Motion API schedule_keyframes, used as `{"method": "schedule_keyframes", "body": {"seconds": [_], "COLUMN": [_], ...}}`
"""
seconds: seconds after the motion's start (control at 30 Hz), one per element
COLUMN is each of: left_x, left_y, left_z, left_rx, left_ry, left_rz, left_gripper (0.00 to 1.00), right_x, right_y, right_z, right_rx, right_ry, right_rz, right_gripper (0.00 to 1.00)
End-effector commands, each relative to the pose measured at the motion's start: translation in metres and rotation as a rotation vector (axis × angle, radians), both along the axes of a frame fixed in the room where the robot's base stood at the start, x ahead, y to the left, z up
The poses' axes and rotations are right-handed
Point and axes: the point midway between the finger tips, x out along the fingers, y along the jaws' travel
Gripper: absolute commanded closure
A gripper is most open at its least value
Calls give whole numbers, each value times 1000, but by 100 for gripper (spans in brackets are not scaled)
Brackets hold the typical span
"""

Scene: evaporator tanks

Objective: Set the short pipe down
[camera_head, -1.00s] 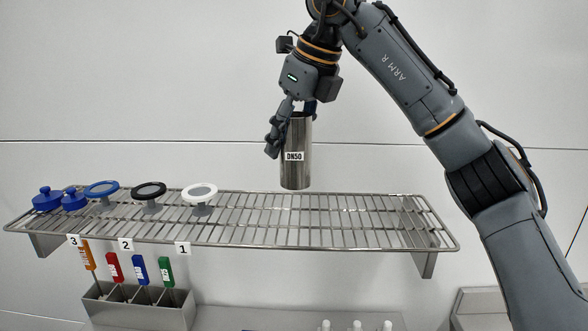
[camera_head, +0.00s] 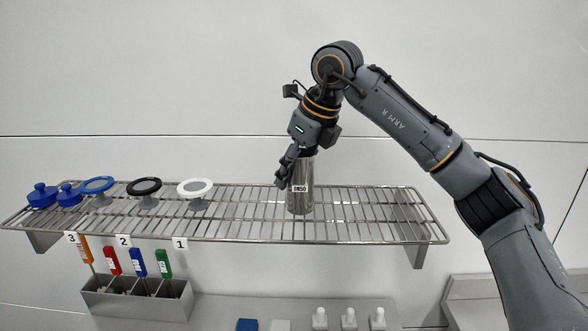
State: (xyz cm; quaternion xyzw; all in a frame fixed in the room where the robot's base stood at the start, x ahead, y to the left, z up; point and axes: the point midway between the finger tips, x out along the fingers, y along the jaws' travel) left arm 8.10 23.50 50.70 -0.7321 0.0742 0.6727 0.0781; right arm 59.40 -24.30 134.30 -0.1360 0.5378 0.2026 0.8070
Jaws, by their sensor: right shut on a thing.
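The short pipe (camera_head: 301,197) is a shiny metal cylinder with a white DN50 label. It is upright over the middle of the wire shelf (camera_head: 370,226). Its lower end overlaps the shelf bars in the picture, and I cannot tell whether it touches them. My right gripper (camera_head: 298,168) is shut on the pipe's upper part, with one finger showing on its left side. The far finger is mostly hidden by the pipe. My left gripper is not in view.
On the shelf's left stand blue knobbed caps (camera_head: 42,195) and blue (camera_head: 97,185), black (camera_head: 144,187) and white (camera_head: 195,188) ringed discs. The shelf's right part is clear. Below are a metal holder (camera_head: 137,300) with coloured-handled tools and white bottle-like items (camera_head: 348,319).

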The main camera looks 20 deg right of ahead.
Motion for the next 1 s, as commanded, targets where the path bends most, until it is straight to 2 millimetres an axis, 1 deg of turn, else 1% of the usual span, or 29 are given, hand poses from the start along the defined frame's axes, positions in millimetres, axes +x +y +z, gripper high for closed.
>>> {"method": "schedule_keyframes", "body": {"seconds": [0.1,0.13,0.17,0.2,0.23,0.5,0.6,0.67,0.77,1.0], "left_x": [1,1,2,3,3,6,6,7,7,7], "left_y": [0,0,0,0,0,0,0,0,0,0], "left_z": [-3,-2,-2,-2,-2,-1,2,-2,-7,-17], "left_rx": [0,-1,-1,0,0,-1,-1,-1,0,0], "left_ry": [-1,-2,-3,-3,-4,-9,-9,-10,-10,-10], "left_rz": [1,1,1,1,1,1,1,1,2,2], "left_gripper": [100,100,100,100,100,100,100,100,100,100], "right_x": [0,0,0,0,0,0,0,-2,-6,-25], "right_y": [0,0,0,0,0,0,0,-1,-4,-13], "right_z": [-4,-3,-3,-3,-3,-3,3,5,20,69], "right_rx": [0,0,0,0,0,0,0,0,1,1], "right_ry": [-1,0,0,0,0,0,0,-1,-4,-4], "right_rz": [0,0,0,-1,-1,-1,0,-1,-3,-1], "right_gripper": [98,47,41,33,28,28,28,28,28,28]}}
